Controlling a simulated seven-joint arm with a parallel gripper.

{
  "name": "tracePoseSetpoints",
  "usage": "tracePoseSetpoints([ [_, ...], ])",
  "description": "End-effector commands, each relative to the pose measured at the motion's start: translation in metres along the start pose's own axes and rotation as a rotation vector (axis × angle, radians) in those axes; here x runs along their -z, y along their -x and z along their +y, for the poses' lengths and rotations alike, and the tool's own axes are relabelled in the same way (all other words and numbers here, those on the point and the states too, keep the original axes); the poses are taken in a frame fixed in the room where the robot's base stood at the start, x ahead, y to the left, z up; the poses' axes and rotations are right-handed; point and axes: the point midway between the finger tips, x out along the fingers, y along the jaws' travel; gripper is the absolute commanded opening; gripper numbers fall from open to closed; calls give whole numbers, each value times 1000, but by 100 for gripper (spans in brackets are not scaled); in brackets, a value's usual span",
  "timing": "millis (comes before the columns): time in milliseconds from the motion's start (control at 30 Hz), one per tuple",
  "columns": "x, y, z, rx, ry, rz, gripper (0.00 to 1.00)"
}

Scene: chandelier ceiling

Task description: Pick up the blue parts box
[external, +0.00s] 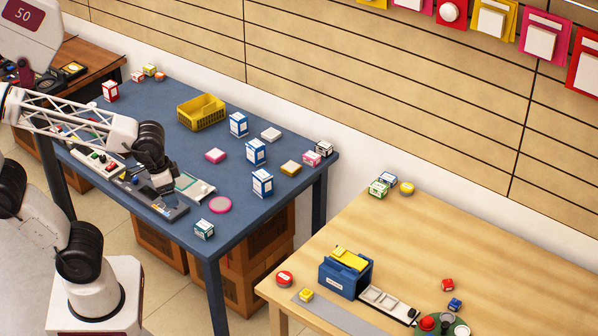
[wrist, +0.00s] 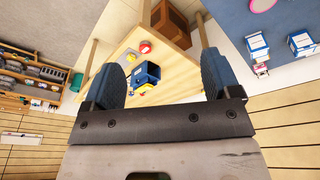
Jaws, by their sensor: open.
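The blue parts box (external: 338,280) stands on the light wooden table at the right, with yellow items in its open top. In the wrist view the blue box (wrist: 146,74) appears small and distant, between my open fingers but nearer the left one. My gripper (external: 163,184) is open and empty, over the front edge of the blue table, well to the left of the box and apart from it. In the wrist view both dark fingers of my gripper (wrist: 160,65) are spread wide.
On the light wooden table (external: 440,235), a red round item (external: 285,279) and a small yellow box (external: 306,295) sit near the blue box. A white tray (external: 385,302) adjoins its right side. The blue table (external: 270,205) holds several cartons and a yellow crate (external: 201,112). A gap separates the tables.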

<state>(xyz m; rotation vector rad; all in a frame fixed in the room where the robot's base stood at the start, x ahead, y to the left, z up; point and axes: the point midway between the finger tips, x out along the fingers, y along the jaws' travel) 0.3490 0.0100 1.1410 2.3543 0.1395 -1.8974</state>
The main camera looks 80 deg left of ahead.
Motion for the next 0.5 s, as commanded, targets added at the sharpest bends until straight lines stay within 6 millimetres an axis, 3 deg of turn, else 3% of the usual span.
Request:
tracePoseSetpoints([
  [500, 119, -41, -58, 51, 582, -53, 83],
])
